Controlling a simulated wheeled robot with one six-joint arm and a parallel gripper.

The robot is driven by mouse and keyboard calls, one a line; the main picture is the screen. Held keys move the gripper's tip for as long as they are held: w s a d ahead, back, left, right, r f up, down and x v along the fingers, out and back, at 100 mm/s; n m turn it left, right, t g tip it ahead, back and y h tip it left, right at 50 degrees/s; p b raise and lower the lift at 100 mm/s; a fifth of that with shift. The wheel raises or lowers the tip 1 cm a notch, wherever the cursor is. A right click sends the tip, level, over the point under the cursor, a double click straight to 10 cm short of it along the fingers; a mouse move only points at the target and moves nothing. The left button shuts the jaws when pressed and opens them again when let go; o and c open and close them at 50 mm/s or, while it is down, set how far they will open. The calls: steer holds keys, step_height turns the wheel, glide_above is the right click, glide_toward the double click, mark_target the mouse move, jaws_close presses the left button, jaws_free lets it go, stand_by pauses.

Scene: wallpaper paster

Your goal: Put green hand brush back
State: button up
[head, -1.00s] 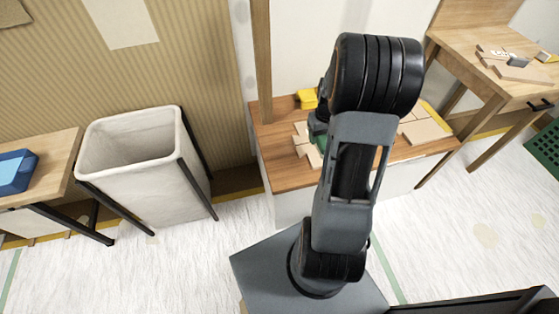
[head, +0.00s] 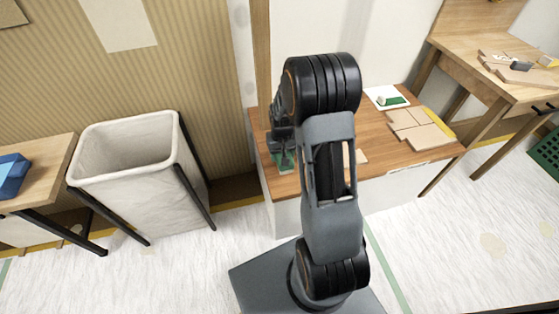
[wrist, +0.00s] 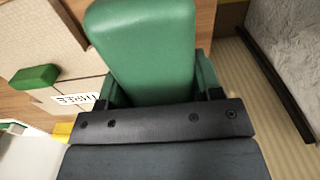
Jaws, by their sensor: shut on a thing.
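The green hand brush (wrist: 145,45) fills the top middle of the wrist view. My gripper (wrist: 160,98) is shut on it; the dark gripper body crosses the bottom of that view. My arm hides much of the bench middle. I cannot tell whether the brush touches the bench top.
A white bin (head: 130,175) stands left of the bench. Tan boards (head: 415,128) and a white card with a green piece (head: 387,98) lie on the bench's right. A wooden post (head: 262,60) rises behind its left end. A white label (wrist: 75,100) shows in the wrist view.

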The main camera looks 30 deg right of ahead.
steer(key=shift+w+a+f, duration=0.1)
steer(key=shift+f, duration=0.15)
steer(key=shift+w+a+f+b, duration=0.1)
steer(key=shift+f+b, duration=0.2)
steer(key=shift+f, duration=0.5)
steer(key=shift+w+a+f+b, duration=0.1)
steer(key=shift+f+b, duration=0.2)
steer(key=shift+f, duration=0.45)
steer(key=shift+f, duration=0.3)
steer(key=o, duration=0.9)
steer(key=shift+o, duration=0.2)
steer(key=shift+r, duration=0.1)
